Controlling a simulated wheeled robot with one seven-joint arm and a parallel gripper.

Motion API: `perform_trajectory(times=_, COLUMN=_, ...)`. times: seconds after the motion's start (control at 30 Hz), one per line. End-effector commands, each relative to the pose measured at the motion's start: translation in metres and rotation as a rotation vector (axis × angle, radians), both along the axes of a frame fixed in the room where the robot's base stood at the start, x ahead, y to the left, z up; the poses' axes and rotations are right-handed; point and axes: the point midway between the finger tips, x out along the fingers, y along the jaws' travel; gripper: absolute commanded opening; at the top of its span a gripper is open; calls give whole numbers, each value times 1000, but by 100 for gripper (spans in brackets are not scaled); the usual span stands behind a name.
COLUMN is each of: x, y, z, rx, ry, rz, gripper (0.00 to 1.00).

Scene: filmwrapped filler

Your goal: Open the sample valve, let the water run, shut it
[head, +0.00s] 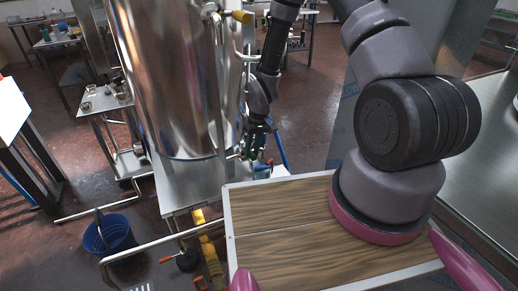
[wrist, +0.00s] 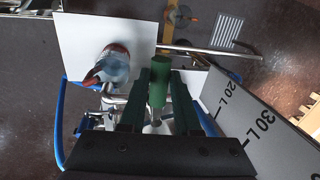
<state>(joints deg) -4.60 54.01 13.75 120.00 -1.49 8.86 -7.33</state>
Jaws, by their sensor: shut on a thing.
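In the wrist view, my gripper (wrist: 160,98) has its two dark fingers on either side of a green cylindrical handle (wrist: 159,78) on a thin metal stem, which I take to be the sample valve's handle. The fingers are shut on it. Left of it, a clear bluish vessel with a reddish part (wrist: 113,65) stands on a white plate (wrist: 82,38), close to steel pipework (wrist: 112,100). I cannot tell whether water runs. In the head view, my gripper (head: 257,137) is at the lower right of a big steel tank (head: 175,80); the valve handle is too small to make out there.
A blue bucket (head: 110,236) stands on the floor at left. A yellow-handled valve (head: 242,16) sits high on the tank's pipe. A grey panel marked in litres (wrist: 255,120) is close on the right in the wrist view. A blue curved tube (wrist: 58,125) is at left.

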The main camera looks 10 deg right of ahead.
Motion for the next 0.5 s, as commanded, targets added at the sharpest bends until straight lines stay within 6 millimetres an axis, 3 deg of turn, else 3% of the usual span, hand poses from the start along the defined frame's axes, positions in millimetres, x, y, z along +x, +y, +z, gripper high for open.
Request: perform_trajectory(times=0.5, x=-2, y=12, z=0, rx=2, ry=0, rz=-55, gripper=0)
